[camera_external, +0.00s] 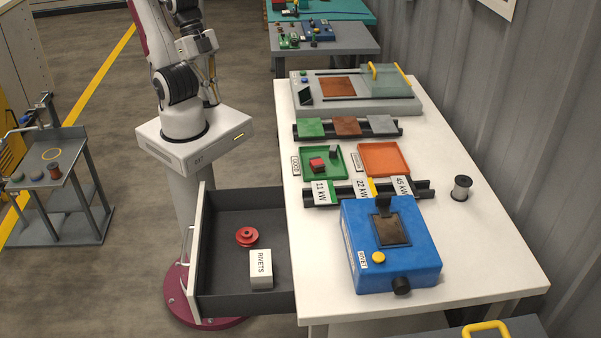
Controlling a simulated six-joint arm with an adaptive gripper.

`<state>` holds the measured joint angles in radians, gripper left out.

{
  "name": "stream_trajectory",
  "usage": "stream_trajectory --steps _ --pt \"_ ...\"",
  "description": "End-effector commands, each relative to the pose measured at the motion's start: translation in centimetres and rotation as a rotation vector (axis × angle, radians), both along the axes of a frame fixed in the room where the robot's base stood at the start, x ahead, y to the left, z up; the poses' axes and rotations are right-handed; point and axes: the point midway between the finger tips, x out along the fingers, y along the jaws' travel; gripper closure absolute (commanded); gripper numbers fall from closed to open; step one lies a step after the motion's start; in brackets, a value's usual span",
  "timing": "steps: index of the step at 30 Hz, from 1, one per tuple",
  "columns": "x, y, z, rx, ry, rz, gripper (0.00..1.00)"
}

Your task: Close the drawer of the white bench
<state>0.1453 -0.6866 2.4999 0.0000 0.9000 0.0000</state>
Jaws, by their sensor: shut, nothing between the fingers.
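The white bench (480,270) stands at the right. Its drawer (225,215) is pulled well out from the bench's left side, with a grey inside and a white front panel (197,275). A pale bar handle (187,245) is on the outer face of that front. In the drawer lie a red grooved wheel (247,237) and a white box marked RIVETS (261,268). My gripper (213,98) is shut and empty, pointing down above my base, well above and behind the drawer, touching nothing there. It is small and partly hidden by my arm.
On the bench top are a blue machine (397,250), a green tray (333,165), an orange tray (384,159), black racks with plates and a metal spool (461,188). A grey cart (70,200) stands at far left. The floor left of the drawer is clear.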

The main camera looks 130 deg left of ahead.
Motion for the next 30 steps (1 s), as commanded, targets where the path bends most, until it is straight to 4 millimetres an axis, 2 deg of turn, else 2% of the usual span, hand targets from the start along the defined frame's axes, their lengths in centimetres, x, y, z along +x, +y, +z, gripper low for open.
stream_trajectory --steps 3,14,30 --pt "-0.1 -1.9 -1.2 0.011 0.055 -0.080 1.00" --pt "-0.9 -6.7 -4.8 0.082 0.205 -0.312 1.00" --pt "-4.0 -12.6 -10.6 0.292 0.396 -0.675 1.00"
